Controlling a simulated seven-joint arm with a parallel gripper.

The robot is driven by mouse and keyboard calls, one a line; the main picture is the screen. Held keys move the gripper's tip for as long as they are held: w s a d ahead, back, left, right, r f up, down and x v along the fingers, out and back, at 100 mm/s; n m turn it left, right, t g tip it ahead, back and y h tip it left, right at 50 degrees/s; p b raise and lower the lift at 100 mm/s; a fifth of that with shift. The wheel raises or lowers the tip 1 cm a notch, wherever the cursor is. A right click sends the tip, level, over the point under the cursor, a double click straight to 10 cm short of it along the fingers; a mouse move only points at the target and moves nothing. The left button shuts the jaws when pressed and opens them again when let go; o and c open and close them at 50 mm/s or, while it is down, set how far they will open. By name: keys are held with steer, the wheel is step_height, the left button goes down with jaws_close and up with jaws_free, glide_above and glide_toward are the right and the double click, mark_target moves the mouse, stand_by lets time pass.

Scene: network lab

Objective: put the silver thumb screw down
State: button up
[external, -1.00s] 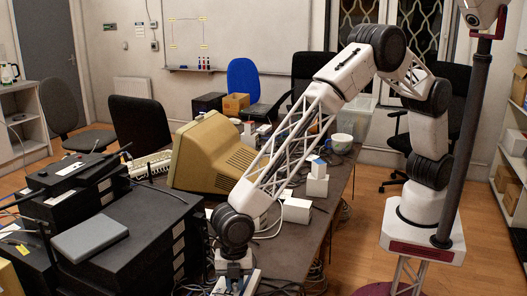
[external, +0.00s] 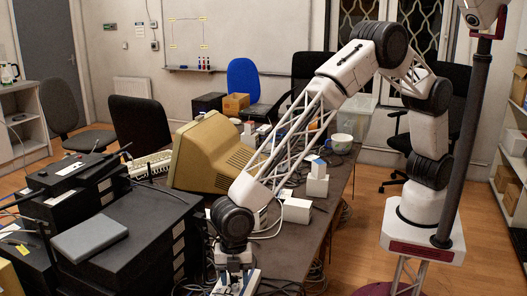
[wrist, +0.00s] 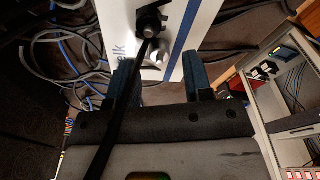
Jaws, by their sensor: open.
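My gripper (wrist: 159,64) is open in the wrist view, with one dark blue finger on each side of a white device (wrist: 188,20). A silver thumb screw (wrist: 158,57) shows between the fingertips, against the white surface; both fingers look apart from it. I cannot tell whether it lies loose or is seated there. In the external view my gripper (external: 236,282) points down at the bottom edge, by the near end of the table; the screw cannot be made out there.
A black connector (wrist: 150,22) sits beside the screw, and its black cable (wrist: 125,105) crosses in front of my gripper. Loose grey and blue cables lie around the device. A black equipment stack (external: 140,235) stands close to the left. An open metal rack (wrist: 250,100) is at the right.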

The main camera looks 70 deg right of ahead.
step_height(320, 180, up, 10)
steer(key=d, duration=0.1)
steer(key=shift+w, duration=0.25)
steer(key=shift+r, duration=0.1)
stand_by(0.7)
steer(key=shift+d, duration=0.1)
